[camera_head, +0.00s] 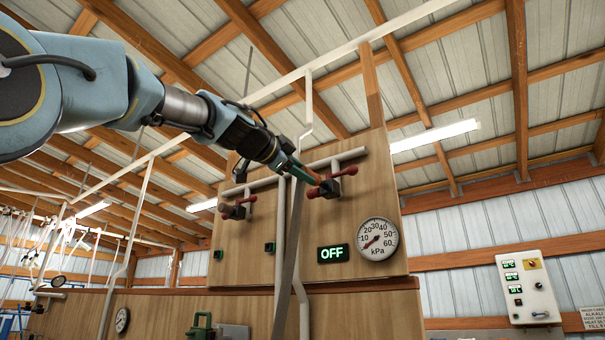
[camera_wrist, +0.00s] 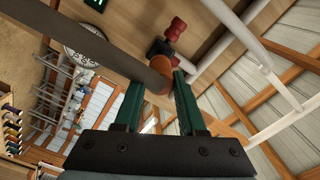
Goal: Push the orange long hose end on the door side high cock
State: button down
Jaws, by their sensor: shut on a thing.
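My gripper (camera_head: 297,172) has green fingers, which also show in the wrist view (camera_wrist: 158,92). It is shut on the orange hose end (camera_wrist: 160,76) of a long grey-brown hose (camera_wrist: 92,38). In the head view the hose (camera_head: 287,255) hangs down from the gripper in front of the wooden panel. The right-hand high cock (camera_head: 337,182), dark with red handles, is just beyond the fingertips. In the wrist view this cock (camera_wrist: 163,47) lies close beyond the orange end; I cannot tell whether they touch. Another cock (camera_head: 238,208) with red handles sits to the left.
The wooden panel (camera_head: 232,265) carries white pipes (camera_head: 308,110), a round gauge (camera_head: 377,238) and a green OFF display (camera_head: 333,253). A white control box (camera_head: 528,287) is on the wall at right. In the wrist view, a white pipe (camera_wrist: 228,25) runs right of the cock.

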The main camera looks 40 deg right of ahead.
dwell(0.3)
jog(key=shift+p+x, duration=0.95)
jog(key=shift+x, duration=0.8)
jog(key=shift+c, duration=2)
grip_release()
jog(key=b+v, duration=0.7)
jog(key=v, duration=0.3)
jog(key=shift+a, duration=0.35)
